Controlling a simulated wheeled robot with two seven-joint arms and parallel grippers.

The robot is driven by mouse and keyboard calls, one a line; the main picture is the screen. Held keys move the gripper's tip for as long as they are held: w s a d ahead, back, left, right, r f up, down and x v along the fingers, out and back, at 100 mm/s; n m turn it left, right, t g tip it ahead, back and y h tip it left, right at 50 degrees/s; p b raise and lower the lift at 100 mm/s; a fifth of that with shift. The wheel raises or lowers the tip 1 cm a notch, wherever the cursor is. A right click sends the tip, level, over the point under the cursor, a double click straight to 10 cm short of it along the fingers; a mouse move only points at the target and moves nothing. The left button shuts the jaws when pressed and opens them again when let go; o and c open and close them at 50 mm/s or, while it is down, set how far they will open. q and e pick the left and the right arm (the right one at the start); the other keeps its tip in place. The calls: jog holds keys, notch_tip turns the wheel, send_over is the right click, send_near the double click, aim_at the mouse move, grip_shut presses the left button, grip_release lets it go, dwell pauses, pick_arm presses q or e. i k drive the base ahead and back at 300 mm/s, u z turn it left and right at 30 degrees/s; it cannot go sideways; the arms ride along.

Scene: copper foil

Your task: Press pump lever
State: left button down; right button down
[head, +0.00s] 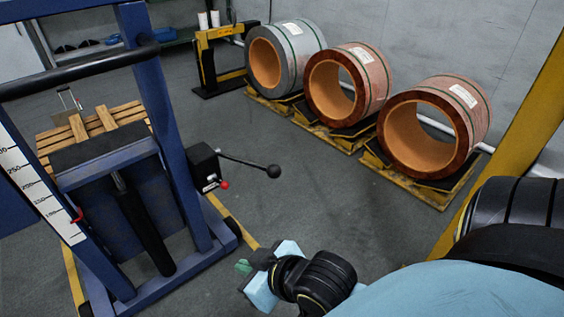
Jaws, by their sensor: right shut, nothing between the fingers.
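The pump lever (248,164) is a thin black rod with a black ball at its right end. It sticks out to the right, tilting slightly down, from a black pump box (203,172) with a small red knob. The box is mounted on the right upright of the blue press frame (165,120). My right gripper (244,268) is at the bottom middle, nearer to me than the lever and clear of it. It is shut and empty. My left gripper is out of view.
Several wooden slats (90,125) lie behind the press frame. Three large coils (435,130) stand on yellow pallets at the back right. A yellow post (520,140) rises at the right. Grey floor (320,215) is open between lever and coils.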

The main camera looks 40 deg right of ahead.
aim_at(273, 171)
jog(key=z, duration=0.45)
jog(key=k, duration=0.45)
jog(key=z, duration=0.3)
jog(key=i, duration=0.5)
